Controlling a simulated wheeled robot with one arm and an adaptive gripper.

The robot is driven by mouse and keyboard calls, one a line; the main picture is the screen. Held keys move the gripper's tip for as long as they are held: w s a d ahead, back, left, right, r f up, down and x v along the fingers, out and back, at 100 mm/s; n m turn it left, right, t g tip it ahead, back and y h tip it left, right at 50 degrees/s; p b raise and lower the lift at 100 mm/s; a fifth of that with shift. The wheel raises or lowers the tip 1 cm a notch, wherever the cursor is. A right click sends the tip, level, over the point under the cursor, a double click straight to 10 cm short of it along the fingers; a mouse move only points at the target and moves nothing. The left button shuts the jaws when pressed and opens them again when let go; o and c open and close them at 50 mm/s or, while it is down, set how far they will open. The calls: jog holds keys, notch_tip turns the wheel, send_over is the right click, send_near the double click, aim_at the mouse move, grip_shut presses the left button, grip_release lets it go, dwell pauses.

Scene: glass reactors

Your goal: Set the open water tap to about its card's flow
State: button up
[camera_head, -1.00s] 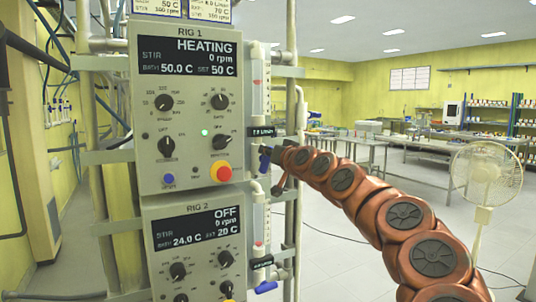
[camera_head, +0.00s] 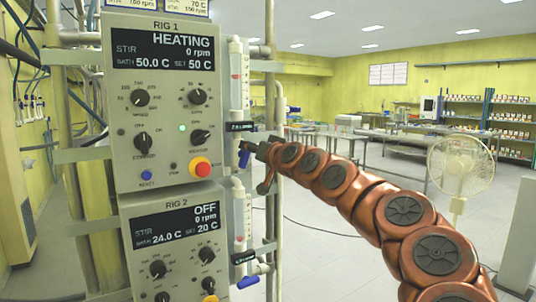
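The Rig 1 water tap has a blue handle (camera_head: 244,157) that hangs roughly upright, beside the control panel. Above it is a clear flow tube (camera_head: 236,80) with a red float partway up, and a black flow card (camera_head: 240,127) whose figures are too small to read surely. The Rig 2 tap's blue handle (camera_head: 247,282) lies crosswise; its flow tube (camera_head: 239,212) has its float near the bottom. My gripper (camera_head: 261,152) is just right of the Rig 1 handle, close to it; contact cannot be made out. Its fingers are small and dark, and their opening is unclear.
The Rig 1 panel (camera_head: 165,105) shows HEATING, with a red button (camera_head: 201,167) near the tap. The Rig 2 panel (camera_head: 175,245) shows OFF. Vertical metal posts and pipes (camera_head: 270,215) run behind my gripper. A white fan (camera_head: 460,165) stands at the right. Open floor lies between.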

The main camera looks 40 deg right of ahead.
jog(key=s, duration=0.9)
jog(key=shift+a, duration=0.4)
jog(key=shift+w, duration=0.1)
dwell(0.3)
